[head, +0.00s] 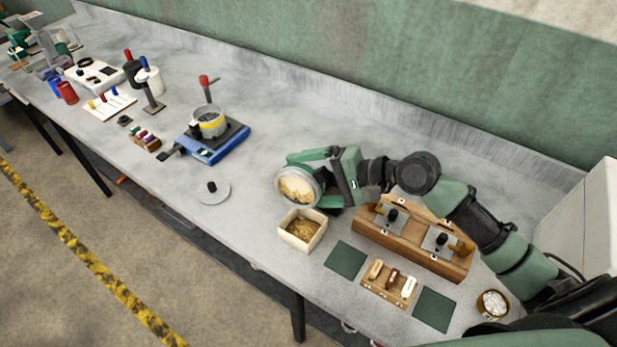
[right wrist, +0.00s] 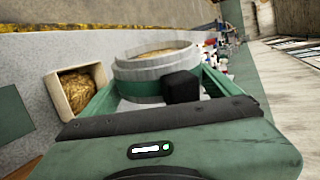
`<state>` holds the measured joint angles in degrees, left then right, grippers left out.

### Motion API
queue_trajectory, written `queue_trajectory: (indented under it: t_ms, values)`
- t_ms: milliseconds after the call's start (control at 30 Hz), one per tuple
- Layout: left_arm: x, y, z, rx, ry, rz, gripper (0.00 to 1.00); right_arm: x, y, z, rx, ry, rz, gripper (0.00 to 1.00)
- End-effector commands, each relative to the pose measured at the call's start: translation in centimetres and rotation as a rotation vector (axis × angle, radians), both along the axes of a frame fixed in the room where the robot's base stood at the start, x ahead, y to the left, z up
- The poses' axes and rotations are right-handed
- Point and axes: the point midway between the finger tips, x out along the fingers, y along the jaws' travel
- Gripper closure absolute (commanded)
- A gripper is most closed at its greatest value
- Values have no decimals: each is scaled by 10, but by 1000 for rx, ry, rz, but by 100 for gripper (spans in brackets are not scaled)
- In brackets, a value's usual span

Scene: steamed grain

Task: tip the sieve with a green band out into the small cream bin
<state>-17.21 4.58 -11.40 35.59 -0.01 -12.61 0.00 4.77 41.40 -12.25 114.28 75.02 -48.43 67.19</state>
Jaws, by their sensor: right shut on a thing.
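My right gripper (head: 312,182) is shut on the sieve with a green band (head: 297,188), its fingers on either side of it. The sieve is held in the air above the table, behind the small cream bin, and its open face with pale grain shows in the head view. The sieve and its green band (right wrist: 140,88) also show between the fingers in the right wrist view. The small cream bin (head: 292,242) stands at the table's front edge with brown-gold grain inside. The bin (right wrist: 56,98) is left of the sieve in the right wrist view. My left gripper is not in view.
A yellow-banded sieve (head: 210,125) sits on a blue-based device (head: 222,152). A grey disc with a black knob (head: 213,191) lies left of the bin. A wooden stand (head: 410,247), dark green mats (head: 346,260) and a small bowl (head: 492,304) are to the right.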

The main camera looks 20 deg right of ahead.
Motion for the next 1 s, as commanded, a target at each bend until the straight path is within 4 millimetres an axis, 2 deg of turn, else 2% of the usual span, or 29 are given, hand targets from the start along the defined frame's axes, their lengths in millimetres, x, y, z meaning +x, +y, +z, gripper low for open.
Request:
queue_trajectory:
  t_ms: [167,300,433,767,867,1000]
  values:
    - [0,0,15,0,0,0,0,-1,1,8,-54,-55,1,81]
    - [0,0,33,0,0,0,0,-2,1,13,-195,-204,1,81]
    - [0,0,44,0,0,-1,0,-2,2,15,-316,-333,1,81]
    - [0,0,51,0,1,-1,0,-1,1,16,-475,-499,-1,81]
    - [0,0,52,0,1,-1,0,-2,2,17,-577,-608,-1,81]
    - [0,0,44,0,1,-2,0,-1,2,18,-724,-762,-3,81]
